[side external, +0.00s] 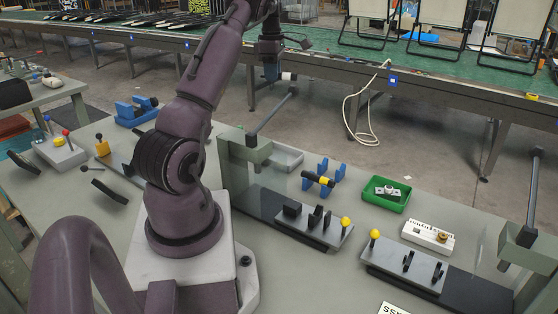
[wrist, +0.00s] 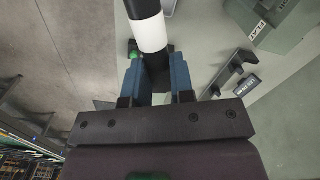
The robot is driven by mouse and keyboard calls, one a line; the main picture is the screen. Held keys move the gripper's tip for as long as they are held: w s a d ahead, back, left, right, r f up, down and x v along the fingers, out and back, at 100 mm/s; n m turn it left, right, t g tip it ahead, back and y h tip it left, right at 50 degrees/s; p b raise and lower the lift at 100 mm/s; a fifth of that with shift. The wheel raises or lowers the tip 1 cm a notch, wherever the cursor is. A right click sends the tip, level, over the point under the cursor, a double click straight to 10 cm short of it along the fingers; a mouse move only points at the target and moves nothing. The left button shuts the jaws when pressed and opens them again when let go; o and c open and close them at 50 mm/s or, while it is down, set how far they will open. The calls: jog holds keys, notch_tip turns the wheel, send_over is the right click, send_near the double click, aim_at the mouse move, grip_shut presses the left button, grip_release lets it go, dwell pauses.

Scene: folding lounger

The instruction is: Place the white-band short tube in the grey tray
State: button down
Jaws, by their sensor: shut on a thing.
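The white-band short tube (wrist: 152,38) is black with a wide white band. In the wrist view it stands between the two blue fingers of my gripper (wrist: 157,78), which is shut on it. In the side view the tube (side external: 288,76) sticks out to the right from my gripper (side external: 272,72), high above the bench. Its other end is hidden by the fingers. The grey tray (side external: 289,160) lies on the bench, below my gripper in the picture, partly hidden behind the post of a fixture.
A blue cradle (side external: 325,168) holds a yellow-band black tube (side external: 318,179). A green bin (side external: 387,194) with a metal part stands right of it. Fixtures with yellow knobs (side external: 346,222) and a grey post (side external: 245,165) with a raised bar stand nearby. A white block (side external: 428,235) lies right.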

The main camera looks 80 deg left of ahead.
notch_tip(320, 180, down, 27)
jog(key=shift+r, duration=0.15)
dwell(0.4)
jog(key=c, duration=1.3)
grip_release()
jog(key=shift+c, duration=0.2)
jog(key=shift+o, duration=0.4)
notch_tip(320, 180, up, 12)
jog(key=shift+s, duration=0.1)
